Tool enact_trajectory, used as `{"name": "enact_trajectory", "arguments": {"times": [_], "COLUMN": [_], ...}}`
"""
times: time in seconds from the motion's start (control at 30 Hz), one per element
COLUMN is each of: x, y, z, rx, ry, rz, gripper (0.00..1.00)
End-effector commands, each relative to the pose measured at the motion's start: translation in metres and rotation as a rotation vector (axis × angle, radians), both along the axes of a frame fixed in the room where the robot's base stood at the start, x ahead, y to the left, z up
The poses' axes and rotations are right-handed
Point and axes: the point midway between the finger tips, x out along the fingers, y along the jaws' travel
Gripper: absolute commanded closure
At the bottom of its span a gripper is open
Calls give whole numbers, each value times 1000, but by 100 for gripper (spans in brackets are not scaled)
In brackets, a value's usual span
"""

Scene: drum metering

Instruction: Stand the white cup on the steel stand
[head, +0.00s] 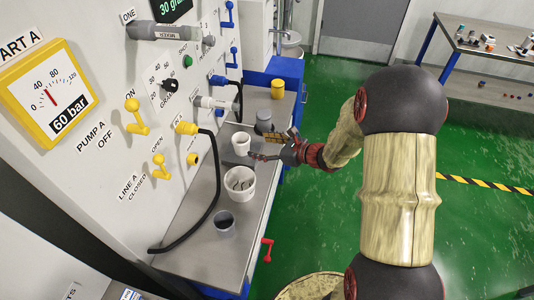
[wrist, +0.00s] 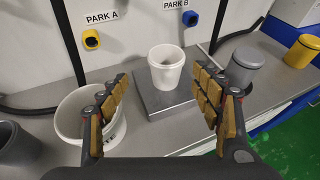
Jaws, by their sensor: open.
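The white cup (wrist: 166,70) stands upright on the steel stand (wrist: 150,104), a low flat grey block on the bench, in the wrist view. The cup also shows in the head view (head: 241,146), left of my gripper (head: 273,145). In the wrist view my gripper (wrist: 161,80) is open and empty, with one finger on each side of the picture. The cup appears in the gap beyond the fingertips, with clear space on both sides. No finger visibly touches it. The stand is hard to make out in the head view.
A white bucket (head: 240,186) and a grey cup (head: 224,224) stand on the bench nearer me. A grey container (head: 264,121) and a yellow one (head: 278,89) stand farther along. A black hose (head: 215,185) hangs from the panel (head: 110,150) beside the bench.

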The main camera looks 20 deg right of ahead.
Motion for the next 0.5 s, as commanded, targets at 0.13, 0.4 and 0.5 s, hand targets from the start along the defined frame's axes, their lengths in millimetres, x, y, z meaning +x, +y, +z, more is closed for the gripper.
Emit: {"name": "enact_trajectory", "arguments": {"times": [0.13,0.4,0.5], "x": [-25,-146,-193], "y": [50,135,139], "z": [46,118,132], "rx": [-163,-717,-951], "ry": [-80,-312,-396], "rz": [234,887,1107], "gripper": [35,35,35]}}
